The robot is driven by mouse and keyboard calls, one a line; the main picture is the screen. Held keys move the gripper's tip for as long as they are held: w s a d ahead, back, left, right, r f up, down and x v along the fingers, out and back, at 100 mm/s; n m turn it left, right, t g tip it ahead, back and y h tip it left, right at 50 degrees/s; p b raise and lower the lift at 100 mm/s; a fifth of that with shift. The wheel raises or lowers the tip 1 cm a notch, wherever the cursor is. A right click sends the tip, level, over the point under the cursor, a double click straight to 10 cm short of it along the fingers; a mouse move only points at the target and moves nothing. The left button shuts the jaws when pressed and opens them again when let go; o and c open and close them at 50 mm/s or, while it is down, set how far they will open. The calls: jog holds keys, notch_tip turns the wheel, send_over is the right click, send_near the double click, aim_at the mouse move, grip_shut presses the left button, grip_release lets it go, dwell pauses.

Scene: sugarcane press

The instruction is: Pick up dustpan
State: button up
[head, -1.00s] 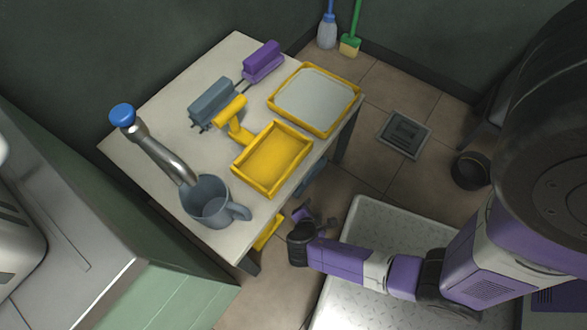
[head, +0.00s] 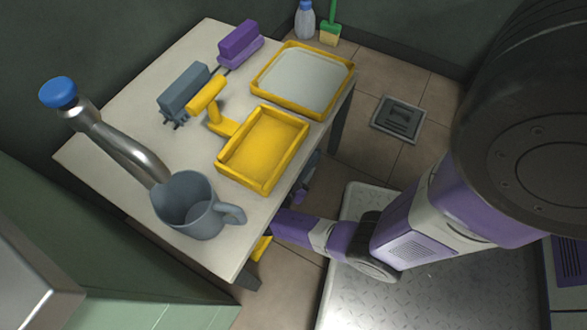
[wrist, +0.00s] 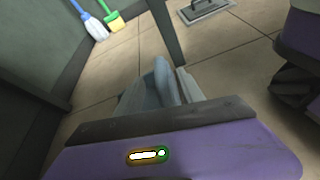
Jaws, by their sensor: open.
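A yellow, open, tray-shaped pan with a thick raised handle (head: 262,147), which looks like a dustpan, lies on the table (head: 130,105). A blue-grey object (wrist: 160,88) with a raised ridge shows just beyond my gripper in the wrist view; I cannot tell whether it is a dustpan. Bluish material (head: 309,171) also shows below the table's right edge in the head view. My gripper (wrist: 165,140) is open, low beside and partly under the table. Its fingertips are hidden in the head view and not clear in the wrist view. I see nothing held.
A grey mug (head: 190,205), a yellow-rimmed tray (head: 303,78), a grey block-like item (head: 185,90) and a purple one (head: 240,42) stand on the table. A table leg (wrist: 168,32) is close ahead. A floor drain (head: 399,118) and brushes (head: 330,30) are beyond.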

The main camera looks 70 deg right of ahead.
jog(key=shift+b+x, duration=0.4)
jog(key=shift+x, duration=1)
jog(key=shift+a+f, duration=0.1)
jog(key=shift+c, duration=0.5)
grip_shut()
